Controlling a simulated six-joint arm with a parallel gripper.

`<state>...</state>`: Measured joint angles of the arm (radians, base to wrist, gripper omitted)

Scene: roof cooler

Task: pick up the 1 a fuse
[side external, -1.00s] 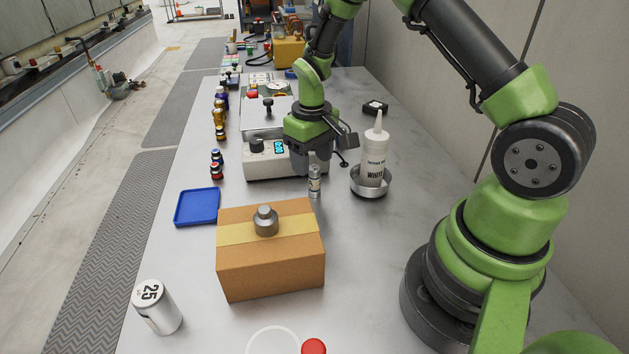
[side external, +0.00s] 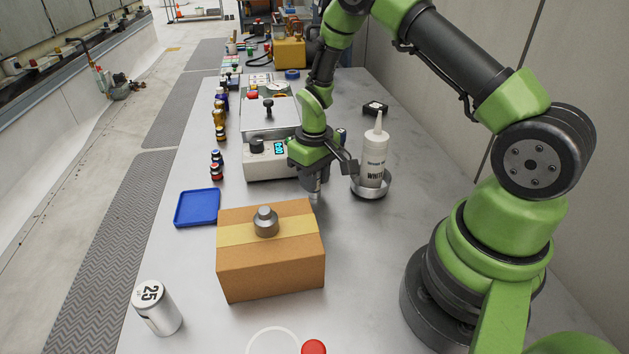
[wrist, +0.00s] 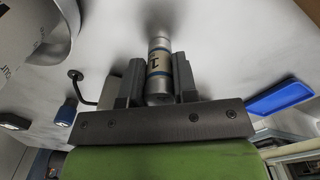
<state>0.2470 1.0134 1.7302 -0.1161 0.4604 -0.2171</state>
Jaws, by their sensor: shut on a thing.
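The 1 A fuse (wrist: 158,62) is a small silver cylinder with a tan label marked "1". In the wrist view it stands between the two fingers of my gripper (wrist: 158,85), which are shut on its sides. In the side view my gripper (side external: 313,188) is low over the table, just behind the cardboard box and left of the white bottle. There the fuse is mostly hidden by the gripper.
A cardboard box (side external: 272,276) with a grey weight (side external: 265,221) on top stands close in front. A white bottle (side external: 374,160) in a metal dish (side external: 371,192) is to the right. A blue tray (side external: 197,207) lies left. The instrument (side external: 262,160) stands behind.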

